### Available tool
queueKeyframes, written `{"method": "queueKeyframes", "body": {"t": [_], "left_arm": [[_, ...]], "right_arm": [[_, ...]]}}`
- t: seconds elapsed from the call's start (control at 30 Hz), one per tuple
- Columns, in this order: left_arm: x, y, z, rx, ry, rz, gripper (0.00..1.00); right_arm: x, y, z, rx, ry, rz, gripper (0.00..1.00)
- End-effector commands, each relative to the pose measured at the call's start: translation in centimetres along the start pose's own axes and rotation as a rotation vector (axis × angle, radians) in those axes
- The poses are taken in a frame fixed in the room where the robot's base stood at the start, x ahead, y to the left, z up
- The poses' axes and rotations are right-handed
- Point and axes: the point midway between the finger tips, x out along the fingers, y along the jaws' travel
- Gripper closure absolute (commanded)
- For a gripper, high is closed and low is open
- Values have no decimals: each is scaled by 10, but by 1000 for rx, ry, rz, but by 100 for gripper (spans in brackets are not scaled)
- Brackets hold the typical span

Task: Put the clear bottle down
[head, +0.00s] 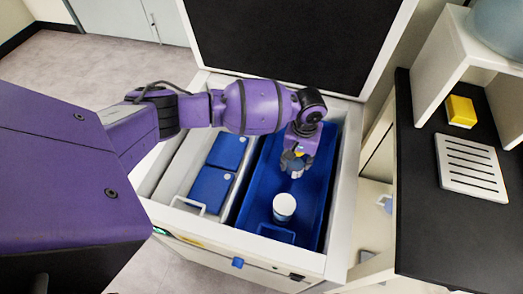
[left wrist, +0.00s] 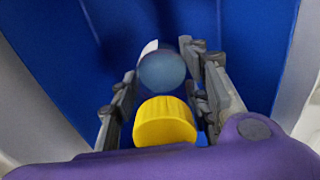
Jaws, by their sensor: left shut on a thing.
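My left gripper (head: 296,164) reaches down into the deep blue bin (head: 262,184) of the open chest. It is shut on the clear bottle, whose yellow cap (left wrist: 165,122) shows between the fingers in the left wrist view. The bottle's body is mostly hidden by the gripper in the head view. I cannot tell whether its base touches the bin floor. My right gripper is not in view.
Blue lidded boxes (head: 226,152) lie left of the bin. The raised black-lined lid (head: 290,40) stands behind. A black counter (head: 440,225) is at the right.

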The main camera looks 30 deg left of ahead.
Motion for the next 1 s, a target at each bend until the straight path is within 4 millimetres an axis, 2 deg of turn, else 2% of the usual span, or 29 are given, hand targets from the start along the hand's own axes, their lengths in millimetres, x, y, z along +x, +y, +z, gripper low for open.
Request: {"method": "queueKeyframes", "body": {"t": [0.23, 0.6, 0.63, 0.7, 0.77, 1.0], "left_arm": [[31, 2, -1, 1, 3, 0, 88], [35, 2, -2, 1, 4, 1, 88], [35, 1, -2, 1, 4, 1, 56], [35, 1, -2, 1, 4, 1, 46], [35, 1, -2, 1, 4, 1, 39], [35, 1, -1, 2, 4, 1, 38]], "right_arm": [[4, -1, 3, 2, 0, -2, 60], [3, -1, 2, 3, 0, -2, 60], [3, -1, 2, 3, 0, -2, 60], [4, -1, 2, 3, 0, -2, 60], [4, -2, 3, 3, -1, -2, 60], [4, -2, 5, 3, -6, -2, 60]]}}
